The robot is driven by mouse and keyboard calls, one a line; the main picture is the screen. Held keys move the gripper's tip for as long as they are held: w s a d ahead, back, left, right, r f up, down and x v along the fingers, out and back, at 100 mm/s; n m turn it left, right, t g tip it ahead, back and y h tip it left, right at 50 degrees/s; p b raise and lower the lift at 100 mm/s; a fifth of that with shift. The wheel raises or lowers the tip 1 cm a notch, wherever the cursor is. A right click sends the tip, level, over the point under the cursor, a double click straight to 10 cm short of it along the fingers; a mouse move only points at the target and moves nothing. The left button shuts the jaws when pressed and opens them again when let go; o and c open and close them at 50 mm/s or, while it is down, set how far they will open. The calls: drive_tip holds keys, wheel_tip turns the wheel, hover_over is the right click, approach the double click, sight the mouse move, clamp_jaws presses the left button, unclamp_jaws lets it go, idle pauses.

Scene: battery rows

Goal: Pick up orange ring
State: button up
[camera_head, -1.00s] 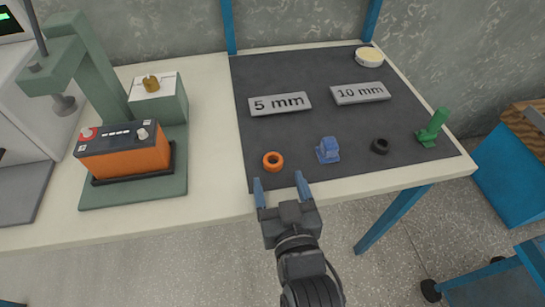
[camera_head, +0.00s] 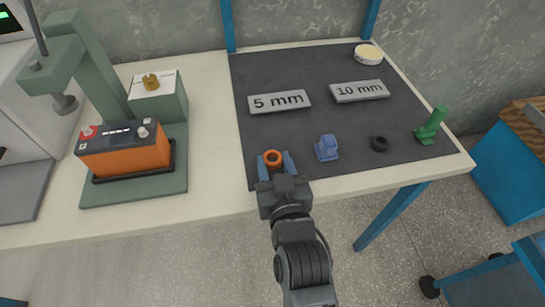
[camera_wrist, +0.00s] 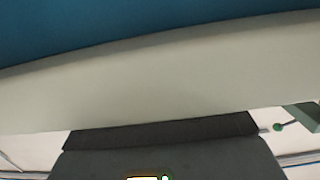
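The orange ring (camera_head: 273,157) is at the front left of the dark mat (camera_head: 310,75), in the head view. My gripper (camera_head: 275,163) reaches in from the front edge of the table, its two blue fingers on either side of the ring. The fingers sit close against the ring's sides and appear shut on it. The ring's near side is partly hidden by the gripper. I see no clear lift off the mat. The ring cannot be made out in the wrist view.
Right of the ring stand a blue part (camera_head: 327,148), a black ring (camera_head: 380,144) and a green part (camera_head: 431,127). Plates marked 5 mm (camera_head: 279,101) and 10 mm (camera_head: 360,91) lie behind.

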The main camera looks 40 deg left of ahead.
drive_tip(key=c, duration=0.5)
drive_tip(key=shift+r, duration=0.15)
